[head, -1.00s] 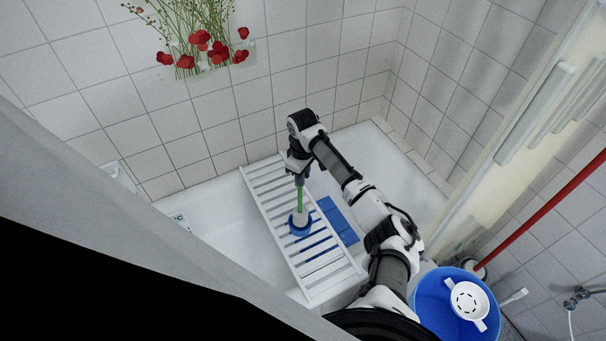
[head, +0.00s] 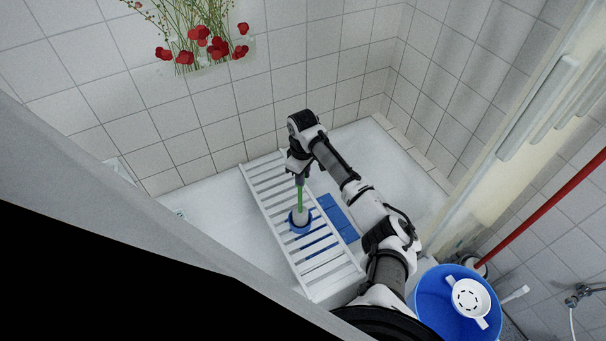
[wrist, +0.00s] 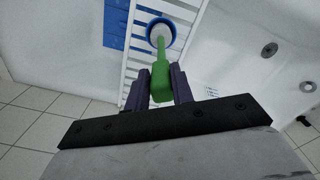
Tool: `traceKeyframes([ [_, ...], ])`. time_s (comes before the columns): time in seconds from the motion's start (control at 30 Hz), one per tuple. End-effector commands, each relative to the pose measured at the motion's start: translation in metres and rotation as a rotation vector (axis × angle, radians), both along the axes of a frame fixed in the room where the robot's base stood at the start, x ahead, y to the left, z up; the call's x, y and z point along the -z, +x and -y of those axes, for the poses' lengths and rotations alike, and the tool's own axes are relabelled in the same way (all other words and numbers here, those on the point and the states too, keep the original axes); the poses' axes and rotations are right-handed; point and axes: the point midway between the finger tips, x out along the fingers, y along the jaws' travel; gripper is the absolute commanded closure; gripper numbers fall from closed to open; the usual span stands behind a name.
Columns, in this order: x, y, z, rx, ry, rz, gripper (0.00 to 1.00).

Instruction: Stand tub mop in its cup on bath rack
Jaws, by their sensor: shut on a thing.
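The tub mop has a green handle (head: 300,199) and a white head (head: 300,215). My gripper (head: 300,181) is shut on the upper handle and holds the mop about upright above the bath rack. The blue cup (head: 299,230) stands on the white slatted bath rack (head: 265,187). In the wrist view, the green handle (wrist: 161,80) is between the two fingers, and the white head appears inside the rim of the blue cup (wrist: 150,28). Whether the head rests on the cup's bottom is hidden.
The rack lies across the white bathtub (head: 390,165). A blue mat (head: 338,216) lies beneath and beside it in the tub. A blue bucket (head: 430,300) with a white strainer (head: 470,298) stands at lower right. A grey curtain (head: 120,235) crosses the lower left.

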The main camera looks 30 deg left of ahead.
Motion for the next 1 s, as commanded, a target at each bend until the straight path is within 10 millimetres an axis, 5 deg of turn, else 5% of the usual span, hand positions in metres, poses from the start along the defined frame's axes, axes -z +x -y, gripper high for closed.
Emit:
traceKeyframes([
  [1.0,0.027,0.0,0.0,0.0,0.001,0.001,1.0],
])
